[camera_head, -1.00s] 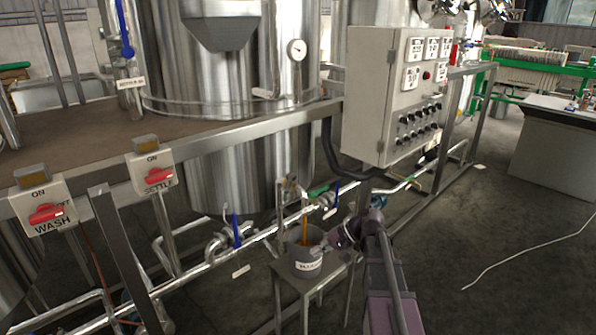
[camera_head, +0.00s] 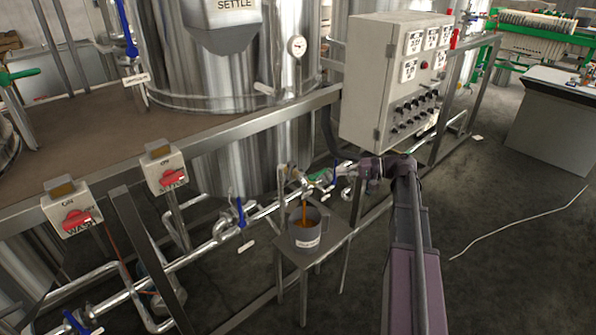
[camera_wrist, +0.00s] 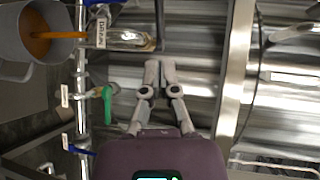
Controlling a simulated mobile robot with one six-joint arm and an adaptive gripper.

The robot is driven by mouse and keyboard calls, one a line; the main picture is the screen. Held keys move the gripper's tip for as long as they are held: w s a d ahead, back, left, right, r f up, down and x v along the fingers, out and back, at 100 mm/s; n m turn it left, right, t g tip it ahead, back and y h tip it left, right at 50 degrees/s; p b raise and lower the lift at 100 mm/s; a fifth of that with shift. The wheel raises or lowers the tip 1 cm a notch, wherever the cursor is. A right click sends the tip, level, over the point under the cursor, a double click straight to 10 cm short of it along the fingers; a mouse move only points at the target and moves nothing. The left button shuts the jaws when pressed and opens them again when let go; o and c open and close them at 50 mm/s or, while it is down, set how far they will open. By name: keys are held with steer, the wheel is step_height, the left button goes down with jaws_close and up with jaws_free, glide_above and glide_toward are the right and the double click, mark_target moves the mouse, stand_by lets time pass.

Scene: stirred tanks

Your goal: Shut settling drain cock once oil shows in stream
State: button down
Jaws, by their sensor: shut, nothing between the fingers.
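A grey pail (camera_head: 306,240) with a white label stands on a small metal stool. An orange-brown stream (camera_head: 304,214) falls into it from the drain cock (camera_head: 292,197); the same colour shows inside. In the wrist view the pail (camera_wrist: 32,50) and stream (camera_wrist: 52,35) are at the upper left. A tag reading DRAIN (camera_wrist: 102,30) is beside a steel fitting (camera_wrist: 130,38); I cannot tell the cock's handle position. My gripper (camera_wrist: 160,66) is shut and empty, apart from the pail and the fitting, in front of the steel tank. In the head view its fingers are hard to make out.
A green lever (camera_wrist: 107,103) and blue levers sit on the pipe run near my gripper. A grey control cabinet (camera_head: 375,85) is above my arm. WASH (camera_head: 74,212) and SETTLE (camera_head: 166,170) switch boxes are at left. Open floor lies at right.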

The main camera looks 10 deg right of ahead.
mark_target(289, 173)
steer(key=shift+a, duration=0.1)
steer(key=shift+b+x, duration=1.4)
steer(key=shift+x, duration=5.6)
steer(key=shift+d+f, duration=0.1)
steer(key=shift+d, duration=0.15)
steer(key=shift+a+t, duration=0.1)
steer(key=shift+t, duration=0.2)
